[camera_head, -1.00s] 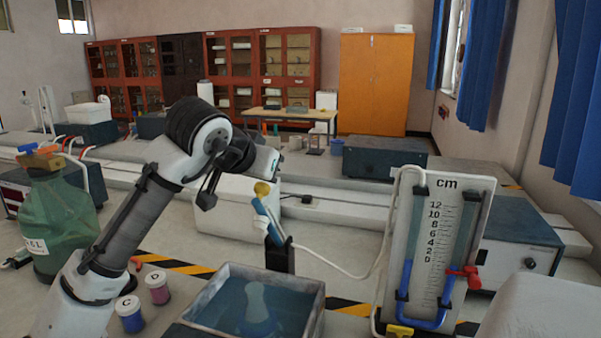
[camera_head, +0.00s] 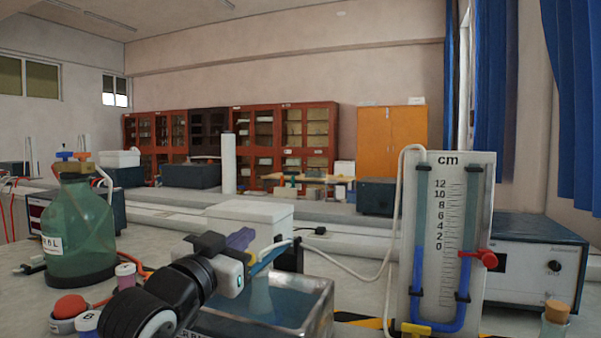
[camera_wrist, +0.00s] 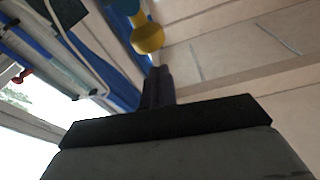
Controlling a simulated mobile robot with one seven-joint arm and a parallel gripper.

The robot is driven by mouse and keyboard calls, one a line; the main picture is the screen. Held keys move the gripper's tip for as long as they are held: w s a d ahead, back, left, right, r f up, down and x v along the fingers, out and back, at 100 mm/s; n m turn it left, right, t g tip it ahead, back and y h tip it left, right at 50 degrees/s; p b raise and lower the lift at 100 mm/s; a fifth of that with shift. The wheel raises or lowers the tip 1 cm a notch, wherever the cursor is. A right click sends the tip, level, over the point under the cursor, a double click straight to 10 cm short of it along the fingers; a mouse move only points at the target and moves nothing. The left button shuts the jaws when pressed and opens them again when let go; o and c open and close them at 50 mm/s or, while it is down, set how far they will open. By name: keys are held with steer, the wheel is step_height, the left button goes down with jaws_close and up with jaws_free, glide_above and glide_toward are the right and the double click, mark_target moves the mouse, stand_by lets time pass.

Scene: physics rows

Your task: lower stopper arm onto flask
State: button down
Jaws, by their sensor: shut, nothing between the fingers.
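The stopper arm (camera_head: 268,254) shows as a blue bar rising behind my gripper, beside the glass tank. Its yellow knob (camera_wrist: 148,38) appears in the wrist view just beyond my fingertips, with a small gap in the picture; I cannot tell the true distance. The flask (camera_head: 259,293) stands in the tank of bluish water (camera_head: 318,312), partly covered by my arm. My gripper (camera_head: 241,238) is shut and empty at the stopper arm's left; its fingers also show in the wrist view (camera_wrist: 159,72).
A manometer board (camera_head: 407,215) stands right of the tank, joined by a pale tube (camera_head: 358,272). A green bottle (camera_head: 78,235) stands at left. Small jars and a red ball (camera_head: 70,306) are at front left. A corked bottle (camera_head: 556,318) is at front right.

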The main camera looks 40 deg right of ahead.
steer(key=shift+s+a+f+b, duration=0.15)
steer(key=shift+f+b, duration=0.2)
steer(key=shift+f, duration=0.5)
steer(key=shift+s+a+f+b, duration=0.15)
steer(key=shift+f+b, duration=0.15)
steer(key=shift+f, duration=0.55)
steer(key=shift+w+f, duration=0.1)
steer(key=shift+f, duration=0.05)
